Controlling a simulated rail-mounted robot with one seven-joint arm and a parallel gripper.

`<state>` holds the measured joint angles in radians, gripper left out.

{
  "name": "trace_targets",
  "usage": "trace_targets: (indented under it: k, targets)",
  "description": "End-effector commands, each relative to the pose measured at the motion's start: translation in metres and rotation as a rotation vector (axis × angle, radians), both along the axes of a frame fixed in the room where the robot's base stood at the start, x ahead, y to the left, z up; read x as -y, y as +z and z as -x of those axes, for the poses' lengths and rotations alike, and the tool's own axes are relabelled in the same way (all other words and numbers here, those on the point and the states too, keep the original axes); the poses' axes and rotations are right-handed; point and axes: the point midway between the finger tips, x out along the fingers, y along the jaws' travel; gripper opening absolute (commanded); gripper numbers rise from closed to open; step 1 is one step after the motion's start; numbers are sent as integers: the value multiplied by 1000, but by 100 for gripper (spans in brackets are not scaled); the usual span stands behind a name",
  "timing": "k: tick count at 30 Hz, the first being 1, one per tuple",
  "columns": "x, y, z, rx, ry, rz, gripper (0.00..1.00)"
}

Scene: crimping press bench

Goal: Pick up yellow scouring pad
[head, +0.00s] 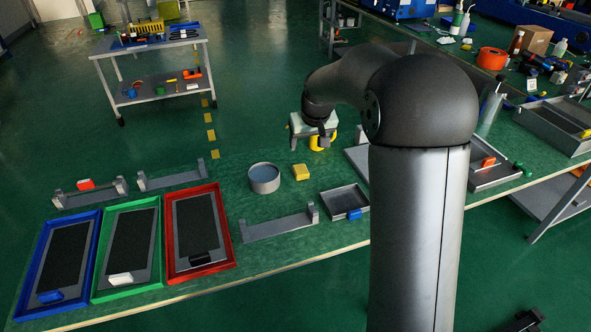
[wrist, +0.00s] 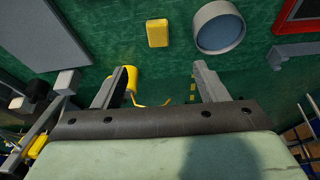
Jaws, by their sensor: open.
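The yellow scouring pad (head: 301,172) is a small block lying on the green bench top, just right of a round grey bowl (head: 264,178). In the wrist view the pad (wrist: 158,33) lies beyond my fingertips, near the upper middle, with the bowl (wrist: 219,27) to its right. My gripper (wrist: 161,68) is open, with nothing held between its fingers. In the head view my gripper (head: 324,141) is near the bench's far edge, behind and to the right of the pad and apart from it. My arm hides part of the bench.
Blue (head: 41,254), green (head: 99,246) and red (head: 172,279) trays stand at the left. Grey brackets (head: 278,228) and a small grey tray (head: 341,192) sit on the bench. A curved yellow item (wrist: 132,82) shows by my left finger. Bare bench lies around the pad.

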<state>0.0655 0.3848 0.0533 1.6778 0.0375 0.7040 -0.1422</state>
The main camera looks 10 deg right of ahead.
Motion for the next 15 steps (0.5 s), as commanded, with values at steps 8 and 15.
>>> trace_targets:
  k: [8, 15]
  targets:
    - [0, -38, -27, 10, 2, -1, 66]
    - [-2, -87, -46, 10, 2, -1, 66]
